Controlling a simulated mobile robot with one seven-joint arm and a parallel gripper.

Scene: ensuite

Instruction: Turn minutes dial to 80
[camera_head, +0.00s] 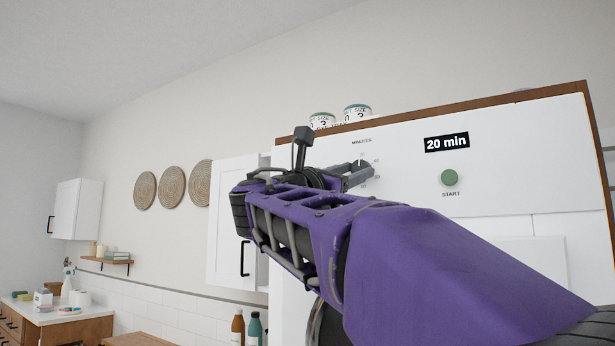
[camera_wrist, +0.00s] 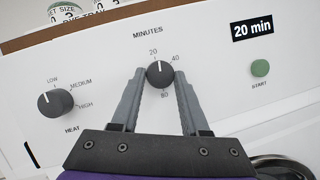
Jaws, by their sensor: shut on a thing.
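The minutes dial (camera_wrist: 160,74) is a dark round knob with a white pointer line on a white panel. Its pointer is near the 20 mark, and marks 40 and 80 also show around it. My gripper (camera_wrist: 160,82) has one finger on each side of the dial and is shut on it.
The heat dial (camera_wrist: 55,102) is left of the minutes dial, with low, medium and high marks. A green start button (camera_wrist: 260,68) is to the right. Cans (camera_head: 357,112) stand on top of the appliance. A white cabinet door (camera_head: 232,220) stands to the left.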

